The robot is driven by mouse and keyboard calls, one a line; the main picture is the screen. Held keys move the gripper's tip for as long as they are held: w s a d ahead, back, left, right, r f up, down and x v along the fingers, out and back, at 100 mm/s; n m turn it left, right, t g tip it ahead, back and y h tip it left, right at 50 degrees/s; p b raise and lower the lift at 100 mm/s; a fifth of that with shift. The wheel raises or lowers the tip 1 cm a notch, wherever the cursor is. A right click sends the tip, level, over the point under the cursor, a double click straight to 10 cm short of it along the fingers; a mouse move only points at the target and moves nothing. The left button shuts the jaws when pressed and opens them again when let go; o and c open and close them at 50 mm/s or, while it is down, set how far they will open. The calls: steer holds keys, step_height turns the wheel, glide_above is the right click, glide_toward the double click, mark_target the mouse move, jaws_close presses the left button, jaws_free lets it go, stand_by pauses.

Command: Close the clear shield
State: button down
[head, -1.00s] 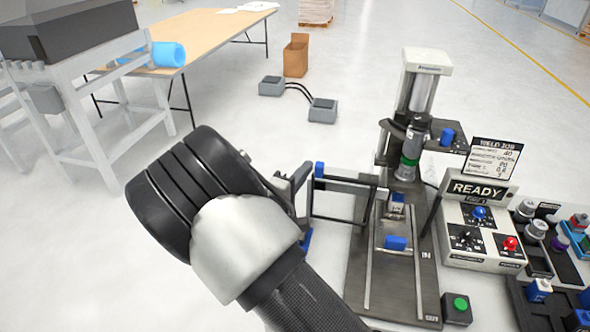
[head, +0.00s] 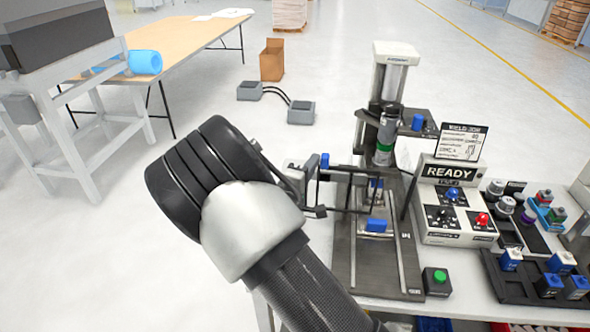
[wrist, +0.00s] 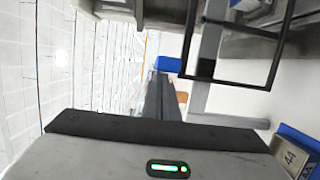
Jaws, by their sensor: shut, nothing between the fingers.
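The clear shield (head: 348,169) is a see-through panel in a thin black frame. It stands out to the left of the press (head: 391,75), swung away from its front. A blue block (head: 325,160) sits at its outer upper corner. My gripper (head: 318,209) is shut and empty at the shield's outer left side, overlapping the frame's edge; whether they touch I cannot tell. In the wrist view, my dark fingers (wrist: 160,100) point toward the blue block (wrist: 168,64), with the shield's black frame (wrist: 190,35) to their right.
A control box reading READY (head: 450,172) stands right of the press, with a green button (head: 438,277) in front. Trays of parts (head: 545,275) lie farther right. A blue part (head: 377,225) lies on the press base. Open floor is at left.

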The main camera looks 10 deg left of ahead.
steer(key=d, duration=1.1)
steer(key=shift+w+b, duration=0.15)
steer(key=shift+b, duration=0.25)
